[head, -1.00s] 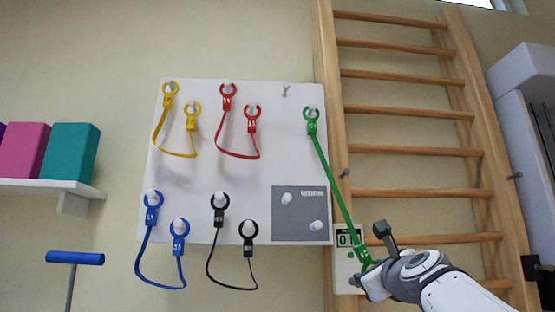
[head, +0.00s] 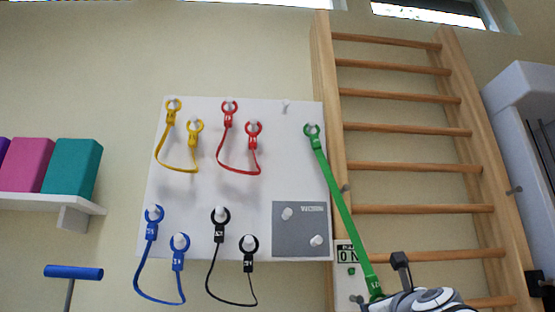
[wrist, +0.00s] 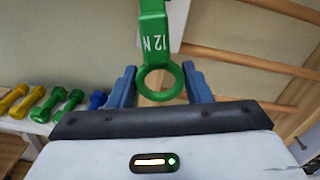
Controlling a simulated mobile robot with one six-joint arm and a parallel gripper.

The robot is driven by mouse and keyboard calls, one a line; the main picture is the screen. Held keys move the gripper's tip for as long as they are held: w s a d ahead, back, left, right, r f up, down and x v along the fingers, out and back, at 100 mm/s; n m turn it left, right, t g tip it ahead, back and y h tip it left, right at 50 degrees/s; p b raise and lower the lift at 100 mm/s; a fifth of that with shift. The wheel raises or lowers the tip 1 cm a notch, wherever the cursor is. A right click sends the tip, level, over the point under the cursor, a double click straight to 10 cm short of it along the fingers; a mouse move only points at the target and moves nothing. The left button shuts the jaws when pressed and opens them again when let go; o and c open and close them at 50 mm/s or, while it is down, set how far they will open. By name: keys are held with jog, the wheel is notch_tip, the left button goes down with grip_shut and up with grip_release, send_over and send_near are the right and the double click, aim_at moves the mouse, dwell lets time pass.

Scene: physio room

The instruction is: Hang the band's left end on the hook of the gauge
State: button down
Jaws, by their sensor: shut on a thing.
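The green band (head: 339,208) runs taut and slanting from a peg at the board's upper right down to my gripper. Its upper ring (head: 311,130) is around that peg. My gripper (wrist: 158,83) is shut on the band's lower end ring (wrist: 160,98), with a blue finger on each side; the tag above it reads "12 N" upside down. In the head view my gripper (head: 378,298) is at the bottom edge, right of the gauge. The gauge (head: 345,290) is a white box with a display, partly cut off by the frame. I cannot make out its hook clearly.
The white board (head: 200,190) carries yellow, red, blue and black bands on pegs, and a grey panel (head: 298,245) with two pegs. Wooden wall bars (head: 405,130) stand behind my gripper. The wrist view shows dumbbells (wrist: 40,105) on a shelf at left.

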aim_at(360, 300)
jog(key=shift+w+p, duration=1.25)
jog(key=shift+w, duration=3.25)
jog(key=shift+w, duration=0.65)
jog(key=shift+w+p, duration=0.6)
jog(key=shift+w, duration=0.35)
jog(key=shift+w, duration=0.35)
jog(key=shift+w+p, duration=0.3)
jog(key=shift+w, duration=0.1)
jog(key=shift+a+r+p, duration=0.15)
jog(key=shift+r+p, duration=0.25)
jog(key=shift+p, duration=0.05)
jog(key=c, duration=0.7)
grip_release()
